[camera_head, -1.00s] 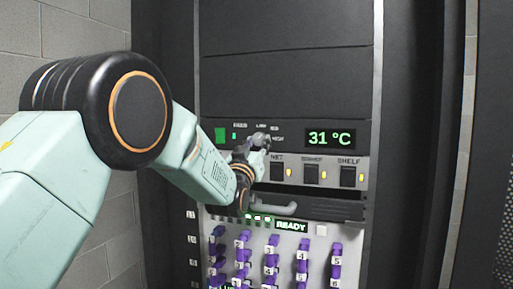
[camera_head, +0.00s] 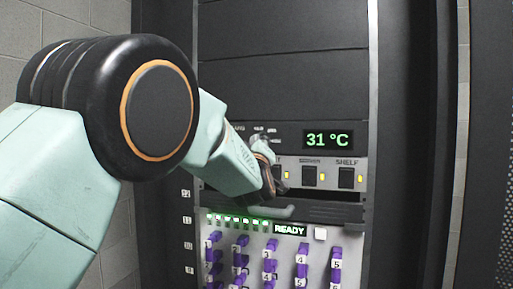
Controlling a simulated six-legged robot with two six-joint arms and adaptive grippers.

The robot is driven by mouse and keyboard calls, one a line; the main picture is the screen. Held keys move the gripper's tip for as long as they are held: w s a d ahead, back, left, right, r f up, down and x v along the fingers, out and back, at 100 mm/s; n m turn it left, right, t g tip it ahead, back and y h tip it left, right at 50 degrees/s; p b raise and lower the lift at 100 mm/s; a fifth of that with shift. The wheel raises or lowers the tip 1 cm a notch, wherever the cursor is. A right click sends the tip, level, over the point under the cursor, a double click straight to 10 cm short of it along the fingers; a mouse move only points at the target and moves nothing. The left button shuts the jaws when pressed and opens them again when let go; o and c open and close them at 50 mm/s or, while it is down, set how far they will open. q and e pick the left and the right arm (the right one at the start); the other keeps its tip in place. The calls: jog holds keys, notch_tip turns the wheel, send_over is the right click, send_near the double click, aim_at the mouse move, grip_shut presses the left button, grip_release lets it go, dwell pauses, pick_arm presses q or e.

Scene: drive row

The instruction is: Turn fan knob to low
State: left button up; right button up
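My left arm comes in from the left and reaches to the fan control panel on the rack. My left gripper (camera_head: 266,146) is at the panel, just left of the green temperature display (camera_head: 328,139) reading 31 °C. The fan knob is hidden behind the gripper and wrist, so I cannot see its setting or whether the fingers grip it. Small speed labels (camera_head: 264,129) show just above the gripper, too blurred to read fully. The finger gap cannot be made out. My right gripper is out of view.
Black switches marked SERVER (camera_head: 309,176) and SHELF (camera_head: 346,178) with amber lights sit right of the wrist. A drawer handle (camera_head: 290,211) is close below. Under it is a panel with a READY sign (camera_head: 291,230) and several purple plugs (camera_head: 302,270).

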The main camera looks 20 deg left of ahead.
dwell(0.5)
pick_arm(q)
jog(key=o, duration=1.2)
jog(key=shift+c, duration=0.2)
jog(key=v, duration=0.7)
jog(key=shift+s, duration=0.25)
jog(key=shift+w+d, duration=0.1)
